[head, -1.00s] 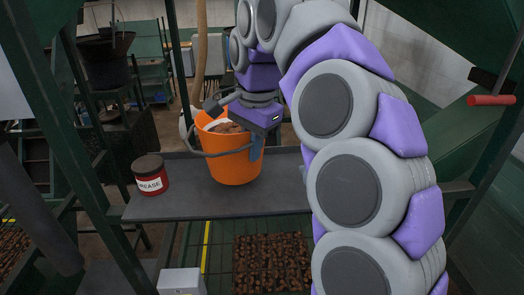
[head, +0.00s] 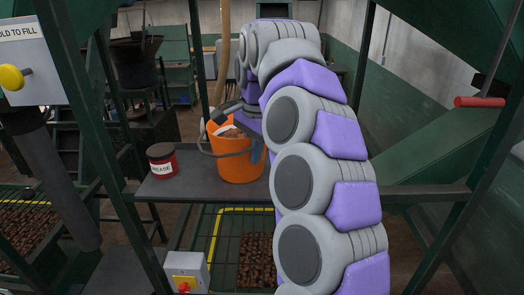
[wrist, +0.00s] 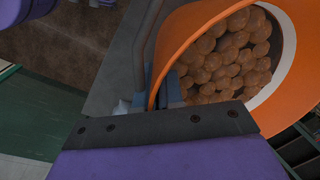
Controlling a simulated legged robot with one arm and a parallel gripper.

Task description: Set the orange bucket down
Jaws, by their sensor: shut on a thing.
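The orange bucket (head: 237,166) stands upright at the grey shelf (head: 200,188), right of the grease tin. I cannot tell whether its base touches the shelf. It holds several round brown things, best seen in the wrist view, where the bucket (wrist: 180,38) fills the upper right. A grey handle hangs across its front. My gripper (head: 257,148) reaches down from above at the bucket's right side. In the wrist view my gripper (wrist: 172,92) is shut at the bucket's rim; the exact grip is partly hidden.
A red grease tin (head: 163,160) stands on the shelf to the left. Green frame posts (head: 113,140) rise on the left, with more framework to the right. A box with a red button (head: 187,271) and a tray of brown lumps (head: 257,262) are below.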

